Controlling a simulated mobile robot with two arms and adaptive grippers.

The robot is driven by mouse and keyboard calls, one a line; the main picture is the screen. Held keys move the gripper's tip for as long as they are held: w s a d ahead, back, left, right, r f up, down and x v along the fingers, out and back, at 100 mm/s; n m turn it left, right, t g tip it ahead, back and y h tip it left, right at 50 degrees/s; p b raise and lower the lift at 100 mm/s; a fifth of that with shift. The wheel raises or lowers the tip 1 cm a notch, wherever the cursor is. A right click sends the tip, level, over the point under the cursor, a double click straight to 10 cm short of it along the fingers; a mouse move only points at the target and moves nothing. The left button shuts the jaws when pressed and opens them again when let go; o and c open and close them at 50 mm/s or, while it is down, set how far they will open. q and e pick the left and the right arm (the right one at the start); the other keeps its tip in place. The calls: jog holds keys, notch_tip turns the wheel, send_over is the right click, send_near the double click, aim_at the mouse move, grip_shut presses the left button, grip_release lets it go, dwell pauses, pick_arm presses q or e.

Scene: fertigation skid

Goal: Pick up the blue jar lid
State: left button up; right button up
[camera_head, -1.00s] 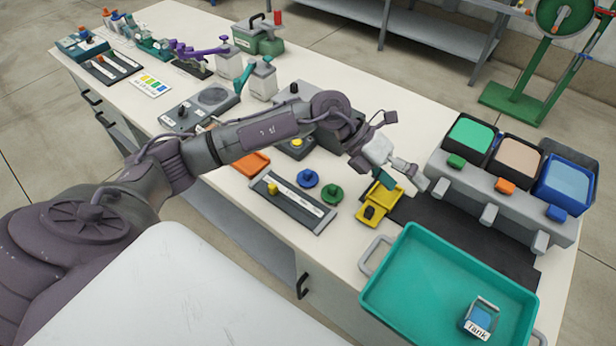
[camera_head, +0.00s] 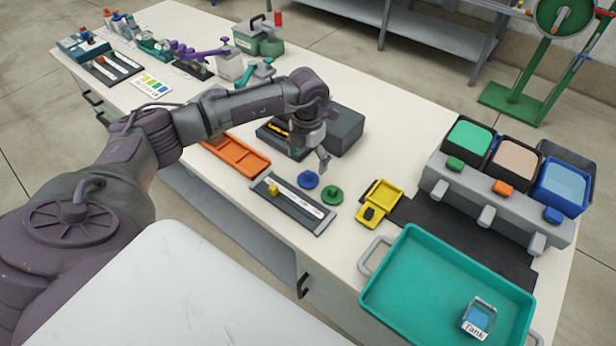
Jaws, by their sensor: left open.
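The blue jar lid (camera_head: 308,180) is a round disc with a raised knob, lying flat on the white bench next to a similar green lid (camera_head: 332,196). My left gripper (camera_head: 322,162) points down just above and behind the blue lid, slightly to its right in the picture. It is open and appears empty. It looks apart from the lid, but the exact height is hard to tell. My right gripper is not in view.
A slide gauge with a yellow knob (camera_head: 294,206) lies in front of the lids. A dark grey box (camera_head: 346,130) stands behind. A teal tray (camera_head: 420,290) is at front right.

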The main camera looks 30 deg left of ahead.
aim_at(310, 171)
pick_arm(q)
jog(key=f, duration=0.1)
jog(key=f+p, duration=0.1)
jog(key=f, duration=0.2)
jog(key=shift+d+f, duration=0.15)
jog(key=shift+d, duration=0.15)
jog(key=shift+f+p, duration=0.3)
jog(key=shift+f, duration=0.25)
jog(key=c, duration=1)
jog(key=shift+r, duration=0.1)
notch_tip(310, 171, up, 4)
jog(key=shift+w+f+b, duration=0.1)
jog(key=shift+w+b, duration=0.05)
jog(key=shift+b, duration=0.5)
jog(key=w+d+r, duration=0.1)
jog(key=d+r, duration=0.2)
jog(key=w+d+r+b, duration=0.1)
jog(key=d+r, duration=0.2)
jog(key=d, duration=0.1)
jog(key=w+d+r, duration=0.2)
jog(key=d+r, duration=0.1)
jog(key=shift+w+d+b, duration=0.1)
jog(key=shift+d+b, duration=0.25)
